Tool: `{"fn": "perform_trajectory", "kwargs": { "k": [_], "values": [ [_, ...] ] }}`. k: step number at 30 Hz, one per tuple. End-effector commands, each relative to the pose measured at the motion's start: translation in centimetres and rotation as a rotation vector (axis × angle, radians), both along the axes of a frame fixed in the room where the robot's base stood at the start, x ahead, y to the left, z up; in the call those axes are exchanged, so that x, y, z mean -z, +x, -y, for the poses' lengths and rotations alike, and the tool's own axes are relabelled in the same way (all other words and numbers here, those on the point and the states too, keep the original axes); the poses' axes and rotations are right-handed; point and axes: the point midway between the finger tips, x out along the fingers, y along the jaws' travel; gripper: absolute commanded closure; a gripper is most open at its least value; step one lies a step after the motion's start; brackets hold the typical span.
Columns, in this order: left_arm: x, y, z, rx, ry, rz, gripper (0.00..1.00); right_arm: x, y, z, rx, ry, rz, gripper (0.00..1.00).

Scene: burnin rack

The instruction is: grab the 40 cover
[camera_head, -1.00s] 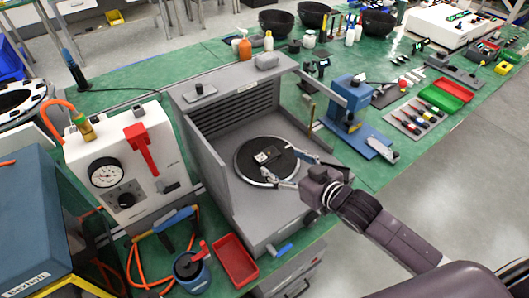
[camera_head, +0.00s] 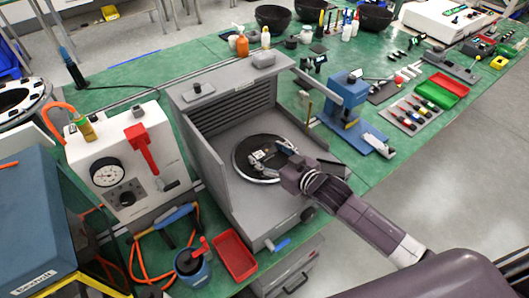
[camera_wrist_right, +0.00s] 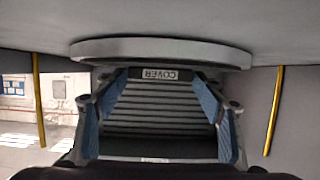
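The cover (camera_head: 257,155) is a small dark block with a pale label. It lies on a black round plate (camera_head: 245,170) inside the grey open-topped chamber. The cover also shows in the right wrist view (camera_wrist_right: 155,74), where its label reads COVER upside down. My right gripper (camera_head: 270,153) reaches in from the right, low over the plate. In the right wrist view, the blue-padded fingers of this gripper (camera_wrist_right: 158,82) stand apart, one on each side of the cover. I see no clear contact; its far side is hidden. My left gripper is not in view.
A blue press (camera_head: 350,105) stands to the right. Black bowls (camera_head: 274,18) are at the back.

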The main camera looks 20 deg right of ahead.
Motion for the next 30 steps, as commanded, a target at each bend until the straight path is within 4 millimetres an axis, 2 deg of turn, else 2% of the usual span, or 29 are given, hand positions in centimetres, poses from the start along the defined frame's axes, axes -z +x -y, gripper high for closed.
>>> {"fn": "perform_trajectory", "kwargs": {
  "k": [1, 9, 16, 20, 25, 30],
  "values": [
    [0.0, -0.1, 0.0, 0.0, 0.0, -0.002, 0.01, 0.0, 0.0, 0.0, 0.0, 0.0, 0.0, 0.44],
    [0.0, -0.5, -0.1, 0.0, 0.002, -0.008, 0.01, 0.0, 0.0, 0.0, 0.0, 0.0, 0.0, 0.72],
    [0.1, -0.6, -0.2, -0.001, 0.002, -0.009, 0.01, -0.2, 0.0, 0.0, 0.0, 0.0, 0.001, 0.72],
    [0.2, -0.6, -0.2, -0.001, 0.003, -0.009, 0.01, -0.9, 0.1, 0.0, 0.0, 0.001, 0.003, 0.72],
    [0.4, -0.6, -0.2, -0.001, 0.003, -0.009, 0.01, -3.4, 0.0, 0.0, -0.002, -0.001, 0.006, 0.72],
    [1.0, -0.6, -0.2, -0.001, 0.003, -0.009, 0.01, -8.5, 0.1, 0.0, -0.002, 0.001, 0.012, 0.72]
  ]
}}
